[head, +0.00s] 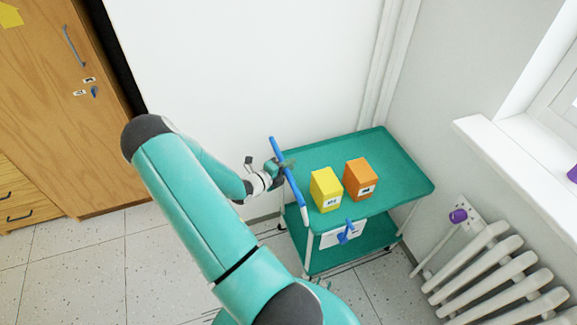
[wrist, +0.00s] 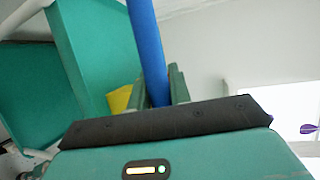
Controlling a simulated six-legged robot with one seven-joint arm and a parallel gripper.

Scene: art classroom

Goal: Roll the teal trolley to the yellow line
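The teal trolley (head: 405,165) stands in the corner between the white wall and the radiator, with a top tray and a lower shelf (head: 345,258). Its blue handle bar (head: 292,182) runs along the tray's left end. My gripper (head: 283,166) is at this bar. In the wrist view the blue bar (wrist: 148,45) passes between the two fingers of my gripper (wrist: 160,92), which sit close against it on both sides. A yellow box (head: 325,190) and an orange box (head: 361,178) stand on the tray. No yellow line shows in either view.
A white radiator (head: 480,262) is close to the trolley's right, below a window sill (head: 515,160). A wooden cabinet (head: 60,110) stands at the left. Speckled floor (head: 75,255) is open in front of the cabinet.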

